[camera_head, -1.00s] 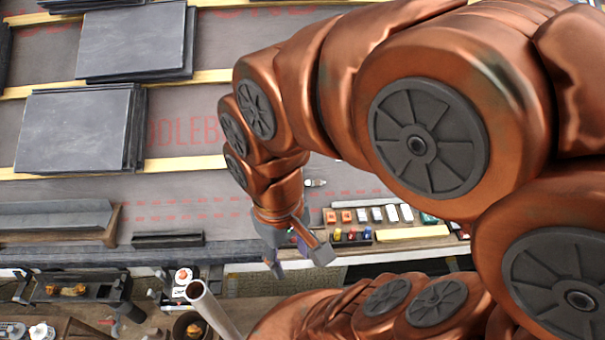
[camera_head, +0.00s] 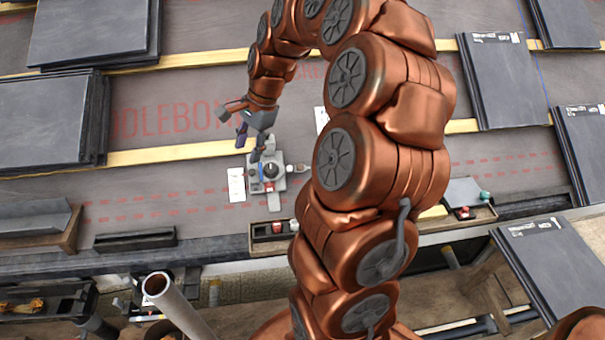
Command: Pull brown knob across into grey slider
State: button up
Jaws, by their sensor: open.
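A small grey device (camera_head: 272,186) lies on the dark roof underlay, with a round dark part on top and a blue piece at its left. A short piece (camera_head: 298,169) sticks out at its right side. It may be the brown knob, but it is too small to tell. I cannot pick out the grey slider for certain. My gripper (camera_head: 249,146) is above the device's upper left, fingers pointing down and apart, with nothing seen between them. I cannot tell whether a finger touches the device. My arm hides the area right of it.
A white paper (camera_head: 236,185) lies left of the device. A tray (camera_head: 272,231) with red items is below it, partly behind my arm. Slate stacks (camera_head: 45,118) lie at the left and more slates (camera_head: 503,80) at the right. A grey pipe (camera_head: 178,305) stands in front.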

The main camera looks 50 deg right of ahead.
jog(key=w+d+f+m+t+b, duration=0.15)
jog(key=d+f+m+b, duration=0.25)
jog(key=d+f+m, duration=0.65)
jog(key=m+h+b, duration=0.1)
jog(key=b, duration=0.1)
send_near(301, 166)
jog(key=f, duration=0.1)
jog(key=shift+t, duration=0.25)
jog(key=shift+x, duration=3.85)
jog(key=shift+s, duration=0.1)
jog(key=shift+c, duration=0.2)
grip_shut()
